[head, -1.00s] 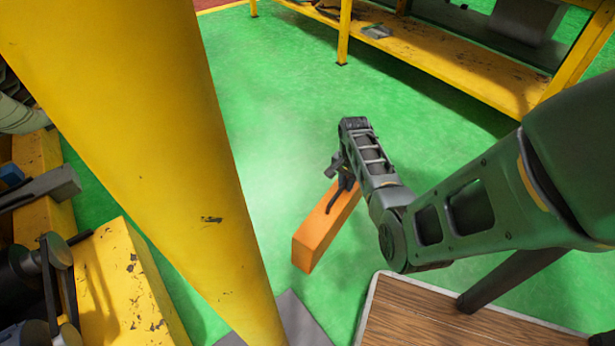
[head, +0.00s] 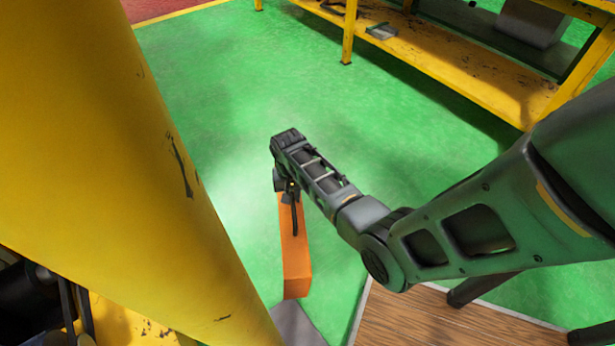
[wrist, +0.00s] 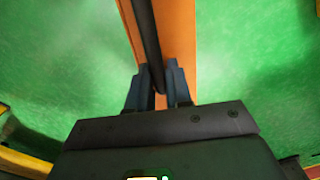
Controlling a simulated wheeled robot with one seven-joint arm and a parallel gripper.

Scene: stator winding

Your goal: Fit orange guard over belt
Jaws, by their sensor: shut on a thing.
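The orange guard (head: 295,262) is a long box-like piece held in the air over the green floor, left of the wooden top. My gripper (head: 288,190) is shut on it near its upper end in the head view; the arm hides part of the jaws. In the wrist view the orange guard (wrist: 182,40) runs up the picture, with a dark bar along it. My gripper's two blue-grey fingers (wrist: 160,92) close around that bar, which looks like the guard's handle. The belt cannot be made out clearly; dark machine parts (head: 35,300) show at the lower left.
A thick yellow column (head: 110,150) stands large at the left, close to the guard. A wooden-topped table (head: 430,325) is at the lower right, with a grey plate (head: 297,325) beside it. A yellow bench (head: 450,75) stands at the back. Green floor lies open between.

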